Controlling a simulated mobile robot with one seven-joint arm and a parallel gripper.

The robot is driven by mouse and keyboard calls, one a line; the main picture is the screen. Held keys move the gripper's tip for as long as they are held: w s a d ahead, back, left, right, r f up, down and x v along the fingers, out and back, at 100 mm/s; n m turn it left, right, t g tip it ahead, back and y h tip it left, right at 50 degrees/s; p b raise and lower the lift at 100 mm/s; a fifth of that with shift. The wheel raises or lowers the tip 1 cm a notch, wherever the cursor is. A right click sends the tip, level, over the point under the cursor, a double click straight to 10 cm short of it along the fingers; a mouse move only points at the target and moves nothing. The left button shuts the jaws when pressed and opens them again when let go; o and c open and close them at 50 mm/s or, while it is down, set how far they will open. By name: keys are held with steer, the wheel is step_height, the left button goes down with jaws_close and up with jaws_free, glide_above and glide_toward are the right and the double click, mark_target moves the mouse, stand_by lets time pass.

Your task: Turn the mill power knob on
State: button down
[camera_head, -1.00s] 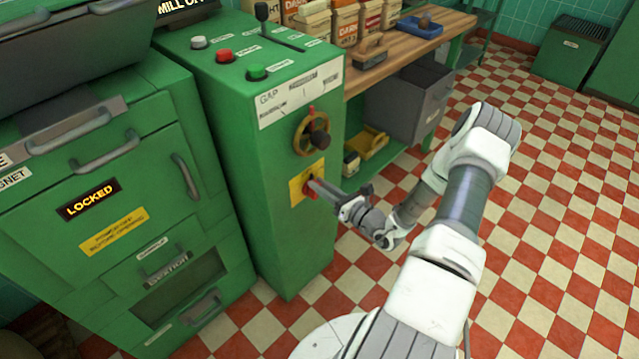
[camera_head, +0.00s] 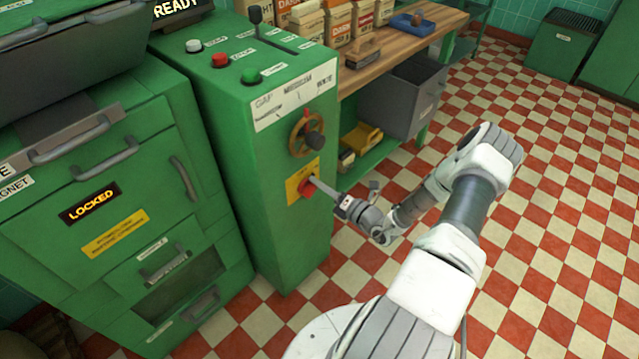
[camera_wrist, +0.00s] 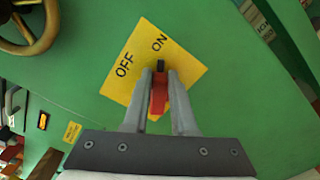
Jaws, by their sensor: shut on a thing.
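The red mill power knob (camera_head: 306,188) is on a yellow plate (camera_head: 293,186) on the front of the green mill cabinet. In the wrist view the red knob (camera_wrist: 157,98) sits between the two fingers of my gripper (camera_wrist: 160,82), which is shut on it. The knob's black tip (camera_wrist: 160,66) points toward the word ON on the yellow plate (camera_wrist: 185,68). The word OFF is to the left of it. In the head view my gripper (camera_head: 314,181) reaches the knob from the right. The display (camera_head: 178,7) on top reads READY.
A brass handwheel (camera_head: 304,136) with a dark grip is just above the knob. White, red and green buttons and a black lever (camera_head: 256,14) are on the cabinet top. A wooden bench (camera_head: 385,58) stands behind. The checkered floor at right is clear.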

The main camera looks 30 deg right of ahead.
steer(key=shift+s+f, duration=0.1)
steer(key=shift+f, duration=0.05)
stand_by(0.3)
steer(key=c, duration=0.7)
jaws_free()
steer(key=p+v, duration=0.2)
steer(key=v, duration=1.5)
steer(key=shift+s+d+p, duration=0.1)
steer(key=shift+s+p, duration=0.05)
steer(key=shift+p, duration=0.2)
steer(key=shift+r, duration=0.2)
